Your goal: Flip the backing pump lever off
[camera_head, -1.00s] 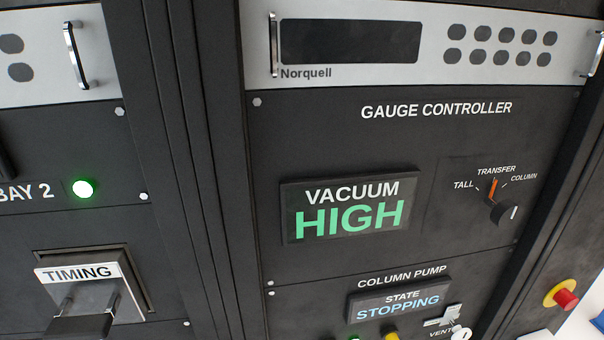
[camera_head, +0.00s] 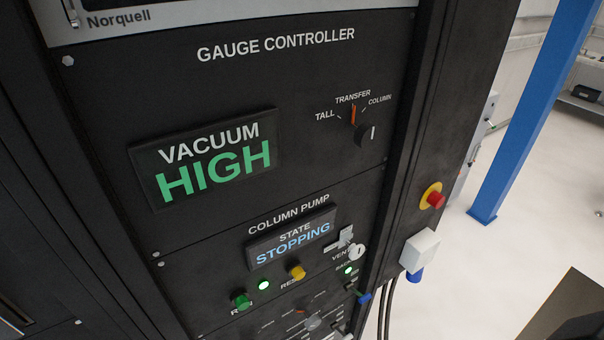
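The column pump panel (camera_head: 215,275) fills the lower middle of the view, tilted in the picture. At its right edge a small lever with a blue tip (camera_head: 363,297) sticks out below a lit green lamp (camera_head: 348,271). The label by that lamp is too small to read, so I cannot tell for sure whether this is the backing pump lever. The state display (camera_head: 292,241) reads STOPPING. The vacuum display (camera_head: 208,160) reads HIGH. Neither of my grippers shows in the view.
The gauge selector knob (camera_head: 365,134) sits above. A red emergency button (camera_head: 435,199) and a white box (camera_head: 419,250) are on the cabinet's side. White floor lies right.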

